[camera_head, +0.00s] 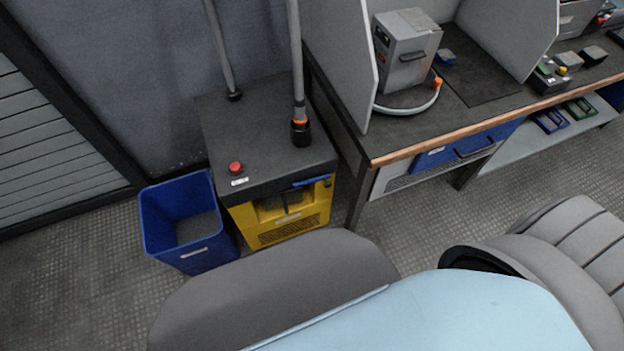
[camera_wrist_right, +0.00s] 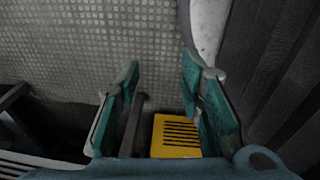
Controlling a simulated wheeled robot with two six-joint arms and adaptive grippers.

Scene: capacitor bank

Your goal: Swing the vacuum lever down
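The vacuum unit (camera_head: 283,214) is a yellow cabinet with a dark top, standing left of the workbench in the head view. A blue lever-like bar (camera_head: 312,183) lies roughly level along its upper front edge at the right. My right gripper (camera_wrist_right: 166,82) shows in the right wrist view with its two teal fingers apart and nothing clearly between them. Part of the yellow vacuum unit (camera_wrist_right: 176,137) with dark slots shows low between and beyond the fingers. The lever cannot be made out there. Neither gripper shows in the head view.
A red button (camera_head: 236,168) and two upright hoses are on the unit's top. A blue bin (camera_head: 178,218) stands left of it. The workbench (camera_head: 430,152) with a wooden front edge is close on the right. Textured floor is clear at far left.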

